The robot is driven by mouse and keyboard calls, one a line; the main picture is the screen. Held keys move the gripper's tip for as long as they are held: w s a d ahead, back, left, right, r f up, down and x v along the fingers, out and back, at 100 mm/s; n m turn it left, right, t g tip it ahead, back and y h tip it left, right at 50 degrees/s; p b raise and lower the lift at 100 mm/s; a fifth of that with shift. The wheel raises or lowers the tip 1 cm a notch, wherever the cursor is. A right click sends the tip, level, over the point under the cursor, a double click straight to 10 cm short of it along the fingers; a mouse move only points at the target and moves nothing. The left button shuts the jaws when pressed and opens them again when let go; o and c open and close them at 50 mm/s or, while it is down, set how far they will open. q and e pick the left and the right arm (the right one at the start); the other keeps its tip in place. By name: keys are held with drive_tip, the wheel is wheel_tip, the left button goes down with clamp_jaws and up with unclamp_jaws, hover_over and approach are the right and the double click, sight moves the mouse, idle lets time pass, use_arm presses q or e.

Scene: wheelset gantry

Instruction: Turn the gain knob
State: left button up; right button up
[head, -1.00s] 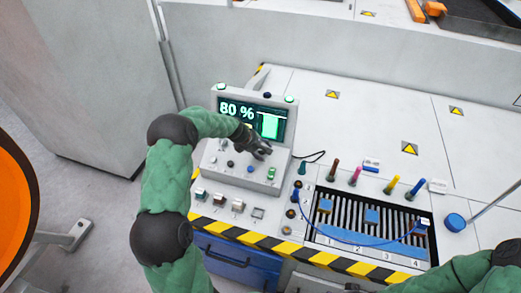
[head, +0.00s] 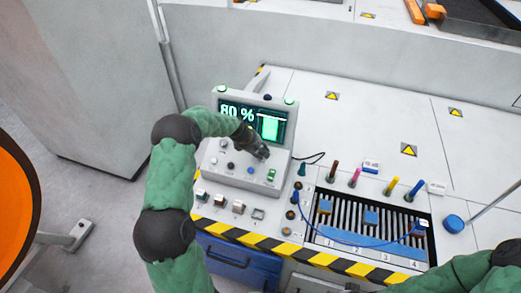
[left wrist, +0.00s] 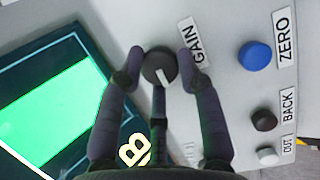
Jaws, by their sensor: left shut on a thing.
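The gain knob (left wrist: 160,67) is a dark round knob with a white pointer line, beside the GAIN label (left wrist: 196,43) in the left wrist view. My left gripper (left wrist: 161,60) is shut on it, with fingers on both sides. In the head view my left gripper (head: 258,152) reaches over the console's sloped panel and hides the knob. The display (head: 250,122) above shows a reading of about 80 % and a bright green block; the first digit is not sharp. My right arm (head: 455,275) enters at the bottom right; its gripper is out of view.
A blue ZERO knob (left wrist: 255,55) and a dark BACK knob (left wrist: 263,120) sit close to the gain knob. A green switch (head: 271,175) is on the panel's right. A slotted rack (head: 425,258) with coloured handles behind it stands right of the console.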

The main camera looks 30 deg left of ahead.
use_arm(q)
drive_tip(key=shift+w+r+m+g+p, duration=0.15)
drive_tip(key=shift+m+g+p, duration=0.2)
drive_tip(key=shift+m, duration=0.85)
drive_tip(key=shift+m+g+p, duration=0.35)
drive_tip(key=shift+m+g, duration=0.1)
drive_tip(key=shift+m, duration=1.05)
drive_tip(key=o, duration=1.2)
drive_tip(key=shift+d, duration=0.1)
drive_tip(key=shift+c, duration=0.2)
drive_tip(key=v, duration=1.2)
